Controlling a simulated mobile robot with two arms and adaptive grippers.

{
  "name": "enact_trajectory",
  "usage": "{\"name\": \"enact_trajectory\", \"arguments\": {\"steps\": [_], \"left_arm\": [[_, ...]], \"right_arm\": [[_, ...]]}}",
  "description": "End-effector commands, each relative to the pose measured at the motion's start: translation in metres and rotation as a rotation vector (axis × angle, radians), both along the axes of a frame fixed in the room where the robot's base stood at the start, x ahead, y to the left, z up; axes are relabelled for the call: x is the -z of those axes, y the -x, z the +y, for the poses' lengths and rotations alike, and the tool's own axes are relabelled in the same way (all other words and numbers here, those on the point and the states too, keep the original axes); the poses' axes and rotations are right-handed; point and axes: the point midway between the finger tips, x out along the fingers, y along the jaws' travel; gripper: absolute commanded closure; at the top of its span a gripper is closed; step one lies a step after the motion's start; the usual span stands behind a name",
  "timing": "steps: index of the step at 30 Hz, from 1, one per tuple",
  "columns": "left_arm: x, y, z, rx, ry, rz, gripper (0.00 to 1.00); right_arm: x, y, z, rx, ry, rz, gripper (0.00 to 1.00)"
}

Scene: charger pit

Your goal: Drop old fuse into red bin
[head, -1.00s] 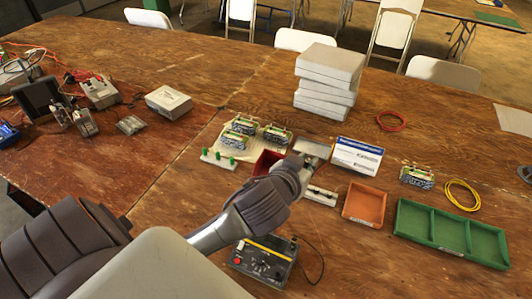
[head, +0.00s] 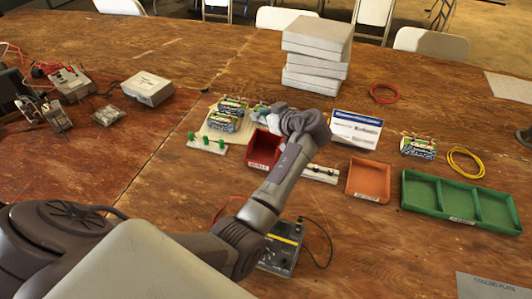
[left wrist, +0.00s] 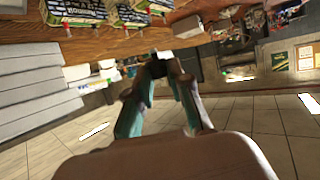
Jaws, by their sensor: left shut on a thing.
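The red bin (head: 265,147) stands on the wooden table near the middle of the head view, its opening partly visible. My left gripper (head: 292,118) is just right of and above the bin in that view, its fingertips largely hidden by the wrist. In the left wrist view my left gripper (left wrist: 165,66) has its fingers drawn together at the tips, shut on the old fuse. My right gripper is not in view.
Right of the bin are a white fuse strip (head: 320,173), a blue-and-white box (head: 356,130), an orange tray (head: 368,181) and a green divided tray (head: 438,196). Grey boxes (head: 316,55) are stacked behind. A black meter (head: 282,252) is in front. Circuit boards (head: 226,120) sit left.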

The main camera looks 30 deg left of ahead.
Motion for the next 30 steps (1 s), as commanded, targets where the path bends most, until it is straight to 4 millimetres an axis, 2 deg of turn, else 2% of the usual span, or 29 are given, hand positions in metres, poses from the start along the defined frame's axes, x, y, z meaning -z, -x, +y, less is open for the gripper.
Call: {"name": "enact_trajectory", "arguments": {"steps": [4,12,22,23,27,28,30], "left_arm": [[0.019,0.0,0.0,0.002,0.0,0.003,0.94],[0.049,0.0,0.0,0.003,0.0,0.002,0.94],[0.052,0.0,0.0,0.004,0.0,0.001,0.94],[0.052,0.0,0.0,0.004,-0.001,0.002,0.78],[0.052,0.0,0.0,0.004,0.0,0.001,0.55],[0.052,0.0,0.0,0.004,0.0,0.001,0.51],[0.052,0.0,0.0,0.004,0.0,0.002,0.51]], "right_arm": [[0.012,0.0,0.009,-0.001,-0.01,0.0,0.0],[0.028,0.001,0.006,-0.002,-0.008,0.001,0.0],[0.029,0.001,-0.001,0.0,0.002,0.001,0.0],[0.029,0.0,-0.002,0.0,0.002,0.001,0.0],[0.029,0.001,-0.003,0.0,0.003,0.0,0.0],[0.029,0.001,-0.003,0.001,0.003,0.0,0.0],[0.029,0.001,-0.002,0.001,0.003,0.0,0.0]]}}
